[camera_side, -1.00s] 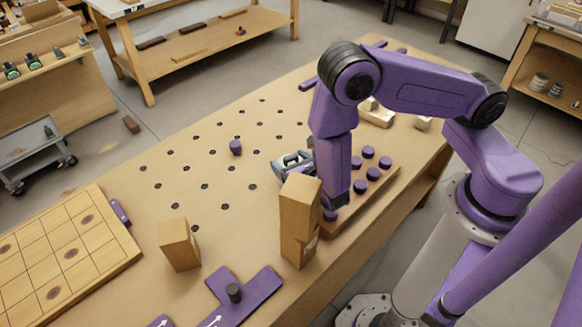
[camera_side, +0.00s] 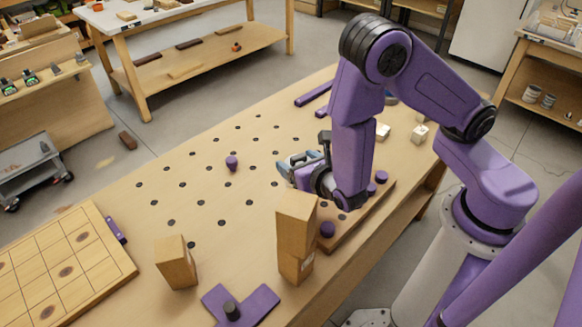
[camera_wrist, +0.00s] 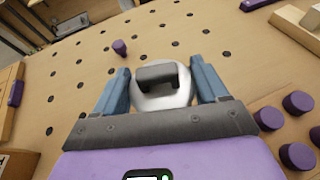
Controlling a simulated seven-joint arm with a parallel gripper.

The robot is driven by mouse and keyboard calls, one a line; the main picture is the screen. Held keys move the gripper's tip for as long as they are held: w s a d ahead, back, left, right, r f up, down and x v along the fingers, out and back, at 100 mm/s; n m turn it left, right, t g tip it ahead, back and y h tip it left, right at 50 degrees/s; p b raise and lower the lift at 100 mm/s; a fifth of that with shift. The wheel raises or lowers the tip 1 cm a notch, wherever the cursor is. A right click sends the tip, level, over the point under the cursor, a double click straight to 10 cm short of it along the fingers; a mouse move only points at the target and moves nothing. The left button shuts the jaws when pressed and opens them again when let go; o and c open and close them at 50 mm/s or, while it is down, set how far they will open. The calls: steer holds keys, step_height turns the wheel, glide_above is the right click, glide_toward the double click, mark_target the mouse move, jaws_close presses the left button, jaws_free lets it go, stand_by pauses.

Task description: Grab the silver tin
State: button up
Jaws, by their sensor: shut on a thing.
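The silver tin (camera_wrist: 172,97) is a pale, shiny round body with a dark block-like handle (camera_wrist: 158,73) on top. It sits between the two blue fingers of my gripper (camera_wrist: 160,68) in the wrist view, with the fingers shut on its sides. In the side view my gripper (camera_side: 299,163) is over the pegboard bench, behind the tall wooden blocks. The tin is mostly hidden there by my wrist, so I cannot tell whether it touches the bench.
Tall stacked wooden blocks (camera_side: 296,235) stand close in front of my gripper. A rack of purple pegs (camera_wrist: 298,156) is to its right. A lone purple peg (camera_side: 232,163) and a smaller block (camera_side: 176,262) stand to the left. The holed bench between is mostly clear.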

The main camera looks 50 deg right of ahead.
steer(key=s+d+r, duration=0.2)
steer(key=s+r, duration=0.4)
steer(key=s, duration=0.4)
steer(key=shift+d+r, duration=0.15)
steer(key=shift+d, duration=0.2)
stand_by(0.3)
